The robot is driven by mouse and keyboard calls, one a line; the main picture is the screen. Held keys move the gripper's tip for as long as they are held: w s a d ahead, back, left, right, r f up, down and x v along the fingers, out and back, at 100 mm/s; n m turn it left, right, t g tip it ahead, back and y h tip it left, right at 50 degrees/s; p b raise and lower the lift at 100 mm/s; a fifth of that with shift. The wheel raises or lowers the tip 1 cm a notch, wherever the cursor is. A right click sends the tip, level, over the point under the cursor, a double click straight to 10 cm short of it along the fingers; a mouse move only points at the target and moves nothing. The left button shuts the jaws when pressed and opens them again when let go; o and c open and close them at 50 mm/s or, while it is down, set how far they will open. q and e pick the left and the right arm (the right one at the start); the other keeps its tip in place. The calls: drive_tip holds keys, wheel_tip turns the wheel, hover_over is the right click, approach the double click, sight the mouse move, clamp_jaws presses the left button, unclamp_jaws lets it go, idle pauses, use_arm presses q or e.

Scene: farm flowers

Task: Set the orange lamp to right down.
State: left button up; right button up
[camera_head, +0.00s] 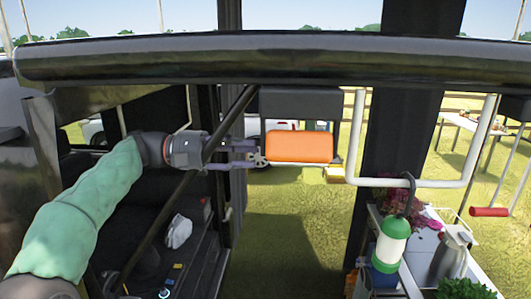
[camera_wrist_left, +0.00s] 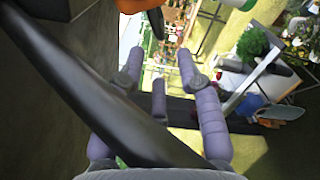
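The orange lamp (camera_head: 299,146) hangs under a dark box-shaped mount (camera_head: 300,103) below the long black beam, near the middle of the head view. Its face is a wide orange panel in a dark frame. My left gripper (camera_head: 250,154) reaches in from the left, with its purple fingertips close to the lamp's left side bracket. I cannot tell whether they touch it. In the left wrist view, the fingers (camera_wrist_left: 160,60) are spread apart with nothing seen between them, and an orange part (camera_wrist_left: 138,5) shows at the top edge. My right gripper is not in view.
The black beam (camera_head: 270,62) crosses above the lamp. A dark diagonal strut (camera_head: 228,122) stands close to my left gripper. A white bent pipe (camera_head: 415,183) is right of the lamp. A green and white bottle (camera_head: 390,243) and flowers stand lower right. Grass is open below.

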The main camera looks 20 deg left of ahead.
use_arm(q)
drive_tip(key=shift+s+a, duration=0.25)
drive_tip(key=shift+a, duration=0.4)
